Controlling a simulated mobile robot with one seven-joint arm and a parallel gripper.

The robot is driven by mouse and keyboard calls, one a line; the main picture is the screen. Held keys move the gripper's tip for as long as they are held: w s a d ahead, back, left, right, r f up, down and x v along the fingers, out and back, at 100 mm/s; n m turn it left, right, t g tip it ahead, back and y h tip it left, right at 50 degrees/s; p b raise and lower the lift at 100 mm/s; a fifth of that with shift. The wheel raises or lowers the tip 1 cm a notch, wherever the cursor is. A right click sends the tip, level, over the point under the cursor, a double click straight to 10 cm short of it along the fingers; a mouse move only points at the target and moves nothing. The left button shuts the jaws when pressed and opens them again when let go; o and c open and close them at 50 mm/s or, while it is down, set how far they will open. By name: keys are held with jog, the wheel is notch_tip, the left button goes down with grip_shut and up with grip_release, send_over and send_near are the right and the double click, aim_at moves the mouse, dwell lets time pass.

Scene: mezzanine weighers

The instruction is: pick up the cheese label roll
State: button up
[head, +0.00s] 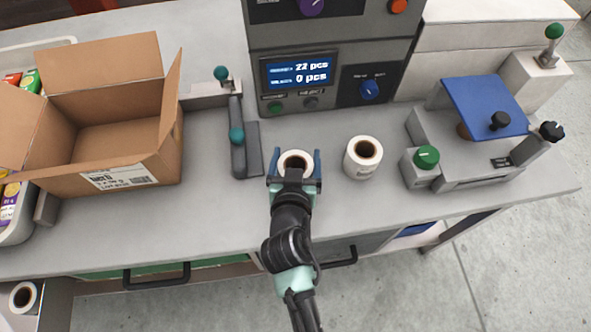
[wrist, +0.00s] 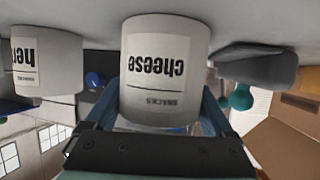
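The cheese label roll (head: 296,158) is a white roll with a brown core, standing upright on the grey counter. In the wrist view the roll (wrist: 165,50) appears upside down, with "cheese" printed on its side. My gripper (head: 295,167) is at the roll, with its blue fingers on either side of it. The wrist view also shows the fingers of my gripper (wrist: 166,100) flanking the roll. They look open and not clamped, though contact is hard to judge.
A second label roll (head: 363,157), its text starting "her", stands just to the right. A teal-knobbed lever device (head: 238,140) is close on the left. A cardboard box (head: 110,150) stands further left, a counting machine (head: 330,70) behind, and a blue-topped device (head: 485,105) right.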

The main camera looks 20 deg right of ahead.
jog(key=shift+r, duration=0.1)
jog(key=c, duration=0.8)
